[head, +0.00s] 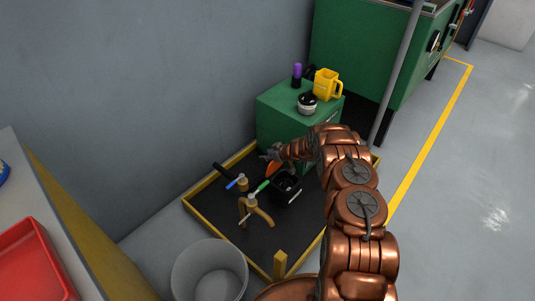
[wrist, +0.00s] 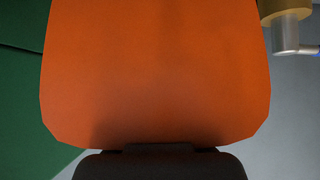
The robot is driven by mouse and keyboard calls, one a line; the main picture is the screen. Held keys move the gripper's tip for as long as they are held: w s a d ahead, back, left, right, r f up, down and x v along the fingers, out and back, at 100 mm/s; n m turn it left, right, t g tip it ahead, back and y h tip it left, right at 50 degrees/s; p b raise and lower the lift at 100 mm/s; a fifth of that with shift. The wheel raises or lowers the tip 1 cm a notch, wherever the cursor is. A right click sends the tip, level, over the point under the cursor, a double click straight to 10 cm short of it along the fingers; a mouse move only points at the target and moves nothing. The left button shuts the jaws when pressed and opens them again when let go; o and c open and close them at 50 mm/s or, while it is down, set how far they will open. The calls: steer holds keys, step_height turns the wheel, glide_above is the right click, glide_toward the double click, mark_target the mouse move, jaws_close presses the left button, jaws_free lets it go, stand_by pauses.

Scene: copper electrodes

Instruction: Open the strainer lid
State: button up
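The strainer appears to be the black square-topped body (head: 286,187) on the dark mat, with its top facing up. An orange panel, seemingly its lid (head: 272,168), shows at its back left, just below my gripper (head: 270,154). In the wrist view the orange panel (wrist: 155,70) fills most of the picture at very close range. A dark part (wrist: 160,165) lies under its lower edge; I cannot tell what it is. My fingers are small in the head view and not clear in the wrist view, so their opening and any contact with the lid cannot be told.
Brass pipes with a blue-handled valve (head: 236,182) and a green-handled valve (head: 262,186) stand left of the strainer. A yellow frame (head: 205,184) edges the mat. A green cabinet (head: 283,122) stands close behind my gripper. A grey bin (head: 208,272) stands in front.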

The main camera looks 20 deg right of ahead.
steer(key=shift+o, duration=0.7)
steer(key=shift+w+r, duration=0.1)
steer(key=shift+d+r, duration=0.1)
steer(key=v, duration=1.1)
steer(key=shift+s+r, duration=0.2)
steer(key=shift+s, duration=0.15)
